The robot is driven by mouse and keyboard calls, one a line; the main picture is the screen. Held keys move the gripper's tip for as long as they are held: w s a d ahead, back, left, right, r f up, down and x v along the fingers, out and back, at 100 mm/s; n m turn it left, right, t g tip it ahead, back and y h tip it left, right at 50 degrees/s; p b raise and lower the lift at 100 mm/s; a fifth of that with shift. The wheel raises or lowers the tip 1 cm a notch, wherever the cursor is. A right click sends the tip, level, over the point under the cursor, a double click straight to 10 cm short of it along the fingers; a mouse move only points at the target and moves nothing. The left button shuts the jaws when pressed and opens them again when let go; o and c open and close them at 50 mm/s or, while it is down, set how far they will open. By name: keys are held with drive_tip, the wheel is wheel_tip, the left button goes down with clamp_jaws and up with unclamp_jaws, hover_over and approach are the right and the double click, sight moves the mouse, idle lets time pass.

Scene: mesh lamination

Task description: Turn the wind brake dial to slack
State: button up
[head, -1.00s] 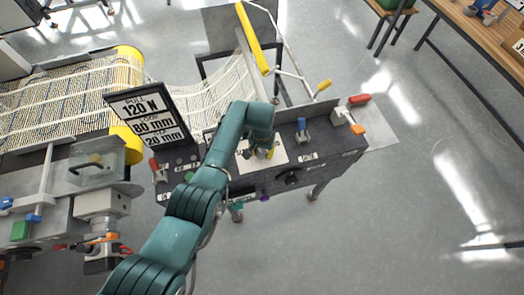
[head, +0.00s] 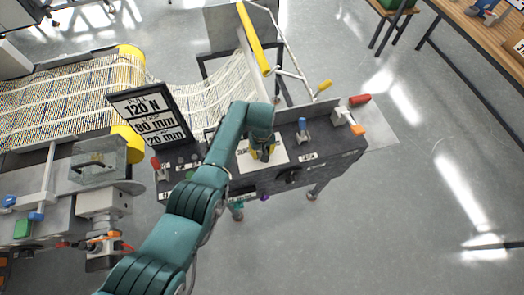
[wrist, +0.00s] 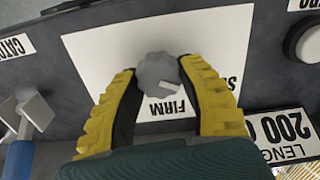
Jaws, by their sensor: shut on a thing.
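The grey lobed dial (wrist: 158,72) sits on a white label plate (wrist: 85,48) on the dark panel. It has a pale pointer mark that points down towards the printed word FIRM, slightly right of the dial's middle. My gripper (wrist: 160,80) is shut on the dial, with one yellow ribbed finger on each side. In the head view my gripper (head: 262,152) is over the white plate (head: 279,150), and the dial is hidden beneath it.
A blue-handled lever (head: 302,128) stands right of the plate. A sign (head: 150,117) stands left.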

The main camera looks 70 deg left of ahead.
drive_tip(key=shift+f, duration=0.15)
drive_tip(key=o, duration=1.2)
wheel_tip(320, 180, up, 12)
drive_tip(key=shift+r, duration=0.1)
